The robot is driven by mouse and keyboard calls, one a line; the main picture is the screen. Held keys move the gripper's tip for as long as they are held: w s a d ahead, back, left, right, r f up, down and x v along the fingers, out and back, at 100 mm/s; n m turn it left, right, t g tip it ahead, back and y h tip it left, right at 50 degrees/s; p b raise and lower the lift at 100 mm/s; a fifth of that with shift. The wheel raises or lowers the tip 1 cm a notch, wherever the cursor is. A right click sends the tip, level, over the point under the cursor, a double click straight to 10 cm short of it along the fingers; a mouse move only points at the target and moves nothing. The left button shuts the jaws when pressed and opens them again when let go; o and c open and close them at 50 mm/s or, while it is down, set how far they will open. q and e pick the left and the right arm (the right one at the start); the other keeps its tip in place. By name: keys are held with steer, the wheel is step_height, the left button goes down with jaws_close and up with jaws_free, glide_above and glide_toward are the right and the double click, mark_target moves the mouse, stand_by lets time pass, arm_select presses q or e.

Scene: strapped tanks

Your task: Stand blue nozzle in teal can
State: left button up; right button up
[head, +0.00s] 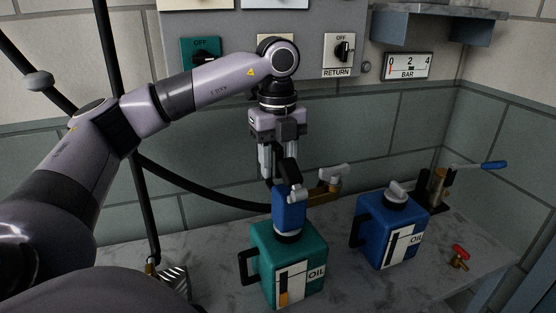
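The teal can (290,262) stands on the counter, with a black handle at its left and an OIL label. The blue nozzle (289,212) is upright at the can's neck, its lower end at the pale collar. I cannot tell how deep it sits. My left gripper (280,178) points down from above, its fingertips at the nozzle's top. Dark parts overlap there, so I cannot tell whether the fingers are closed on the nozzle. My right gripper is not in view.
A blue can (388,232) with a grey cap stands to the right. Behind are a brass valve (322,193) with a pale handle and a blue-handled lever (484,165). A small red-handled valve (460,254) is at far right. A black hose (195,187) crosses the wall.

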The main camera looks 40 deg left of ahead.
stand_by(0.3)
arm_select(q)
step_height(320, 180, up, 7)
steer(key=shift+r+p, duration=0.1)
steer(key=shift+p, duration=0.4)
steer(key=shift+s, duration=0.15)
stand_by(0.4)
